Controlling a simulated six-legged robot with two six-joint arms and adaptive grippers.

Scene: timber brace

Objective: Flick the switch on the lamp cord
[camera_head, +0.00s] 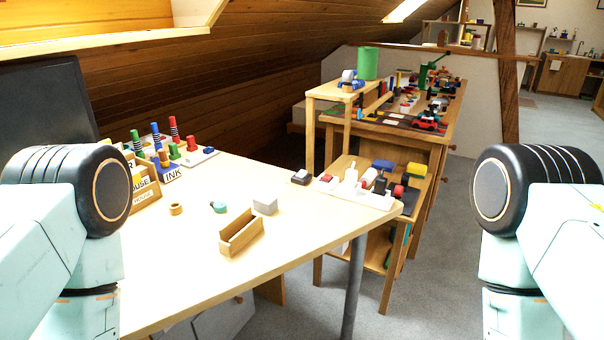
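I cannot make out a lamp, a lamp cord or a cord switch in the head view. A white board (345,194) lies at the right corner of the pale wooden table (190,265) and carries several small white, black and red parts; they are too small to identify. A small dark block (301,177) sits beside it on the left. My left and right arms show at the left and right edges of the picture, but neither gripper is in view.
On the table are a grey block (265,206), an open wooden box (241,235), a wooden ring (176,209) and colored peg toys. A dark screen (45,105) stands at the left. Wooden shelves (335,92) with toys stand behind. Carpet (445,240) is clear at the right.

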